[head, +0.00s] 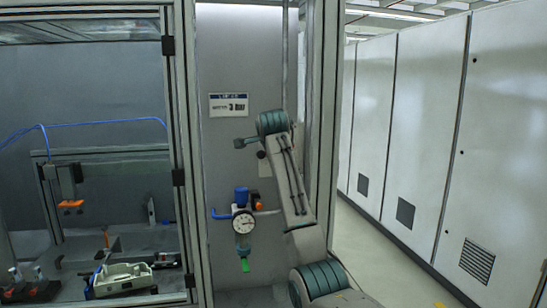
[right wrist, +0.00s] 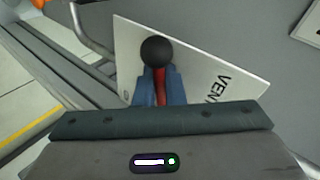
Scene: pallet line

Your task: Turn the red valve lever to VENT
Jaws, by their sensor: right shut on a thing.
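The red valve lever (right wrist: 160,88) shows in the right wrist view as a short red strip with a black ball knob (right wrist: 157,51) at its end. The two blue fingers of my right gripper (right wrist: 160,76) are shut on it, one on each side, just below the knob. Behind is a white label plate (right wrist: 190,64), tilted in the picture, with VENT printed to the right of the lever. The lever's pivot is hidden. In the head view my right arm reaches up to the grey panel (head: 225,70) and hides most of the plate. My left gripper is not in view.
Below on the panel are a round white gauge (head: 243,224), a blue fitting (head: 241,196) and an orange knob (head: 257,205). A framed cell at left holds a pale tray (head: 123,279). Grey cabinets (head: 425,120) line the right, beside open floor.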

